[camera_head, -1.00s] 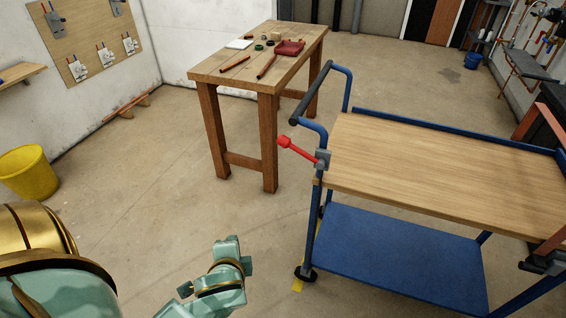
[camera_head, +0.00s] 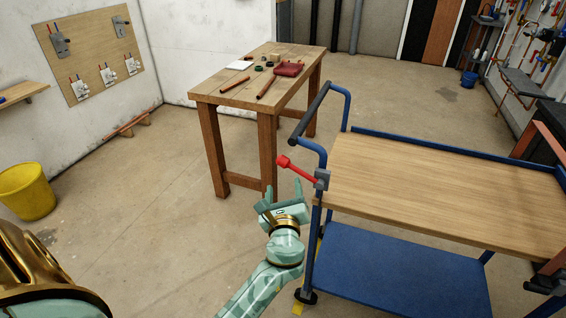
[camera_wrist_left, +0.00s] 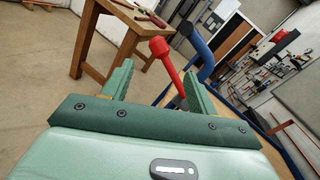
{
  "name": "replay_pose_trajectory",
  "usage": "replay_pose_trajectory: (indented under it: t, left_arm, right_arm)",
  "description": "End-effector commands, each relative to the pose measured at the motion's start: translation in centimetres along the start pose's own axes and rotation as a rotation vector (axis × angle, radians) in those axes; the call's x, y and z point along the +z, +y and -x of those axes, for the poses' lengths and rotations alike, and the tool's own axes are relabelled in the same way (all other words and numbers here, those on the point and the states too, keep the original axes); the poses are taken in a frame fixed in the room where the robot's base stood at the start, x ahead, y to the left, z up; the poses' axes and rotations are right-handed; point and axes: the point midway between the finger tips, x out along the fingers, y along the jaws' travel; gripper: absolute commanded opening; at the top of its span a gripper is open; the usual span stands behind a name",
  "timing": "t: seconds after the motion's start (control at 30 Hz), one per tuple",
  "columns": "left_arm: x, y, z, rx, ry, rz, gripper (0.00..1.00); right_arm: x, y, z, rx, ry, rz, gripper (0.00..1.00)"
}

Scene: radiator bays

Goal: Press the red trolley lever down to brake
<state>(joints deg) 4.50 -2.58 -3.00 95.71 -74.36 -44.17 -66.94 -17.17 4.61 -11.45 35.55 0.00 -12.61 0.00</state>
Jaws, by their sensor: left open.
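The red trolley lever (camera_head: 297,169) sticks out from a grey bracket (camera_head: 322,179) on the near-left post of the blue trolley (camera_head: 430,185). It slants upward to the left and ends in a red knob. My left gripper (camera_head: 283,190) is open and empty, just below and left of the lever in the head view. In the left wrist view, the lever (camera_wrist_left: 166,60) shows beyond and between the two open fingers (camera_wrist_left: 158,85), nearer the right finger. I cannot see any contact. My right gripper is not in view.
A wooden workbench (camera_head: 235,85) with pipes and small items stands behind the lever. The trolley's dark handle (camera_head: 310,115) rises above the lever. A yellow bucket (camera_head: 25,190) is at the left. The floor between bucket and bench is clear.

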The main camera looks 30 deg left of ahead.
Motion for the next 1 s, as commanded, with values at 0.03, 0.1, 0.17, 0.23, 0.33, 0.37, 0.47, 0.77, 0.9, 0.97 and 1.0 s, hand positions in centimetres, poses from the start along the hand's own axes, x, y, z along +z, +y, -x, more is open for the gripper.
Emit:
replay_pose_trajectory:
  t: [0.03, 0.1, 0.17, 0.23, 0.33, 0.37, 0.47, 0.77, 0.9, 0.97, 1.0]
  left_arm:
    - [-0.1, 0.1, -1.4, 0.0, -0.003, 0.0, 0.58]
    - [-0.2, 0.1, -3.3, 0.001, -0.002, -0.001, 0.58]
    - [-0.3, 0.1, -4.9, 0.002, -0.001, 0.002, 0.58]
    - [-0.3, 0.2, -6.6, 0.002, -0.001, 0.0, 0.58]
    - [-0.3, 0.2, -8.7, 0.002, -0.001, 0.0, 0.58]
    - [-0.3, 0.2, -9.3, 0.003, 0.0, 0.001, 0.58]
    - [-0.3, 0.2, -10.7, 0.002, 0.0, 0.002, 0.58]
    - [0.0, 0.1, -12.1, 0.002, 0.0, 0.002, 0.58]
    - [0.0, 0.1, -12.1, 0.002, 0.0, 0.003, 0.58]
    - [0.0, 0.1, -12.1, 0.002, 0.0, 0.003, 0.45]
    - [0.0, 0.1, -12.1, 0.002, 0.0, 0.003, 0.33]
  right_arm:
    - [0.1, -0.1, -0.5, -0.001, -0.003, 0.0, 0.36]
    - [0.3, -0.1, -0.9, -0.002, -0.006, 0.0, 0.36]
    - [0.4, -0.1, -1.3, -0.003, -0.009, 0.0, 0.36]
    - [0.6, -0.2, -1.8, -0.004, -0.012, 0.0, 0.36]
    - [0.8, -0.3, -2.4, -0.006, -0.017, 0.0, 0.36]
    - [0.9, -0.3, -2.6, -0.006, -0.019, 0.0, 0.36]
    - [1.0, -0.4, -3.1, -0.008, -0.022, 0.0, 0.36]
    - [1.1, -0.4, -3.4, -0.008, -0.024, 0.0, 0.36]
    - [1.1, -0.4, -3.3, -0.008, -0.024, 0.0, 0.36]
    - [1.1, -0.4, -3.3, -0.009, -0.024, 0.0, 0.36]
    - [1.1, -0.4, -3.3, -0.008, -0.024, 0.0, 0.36]
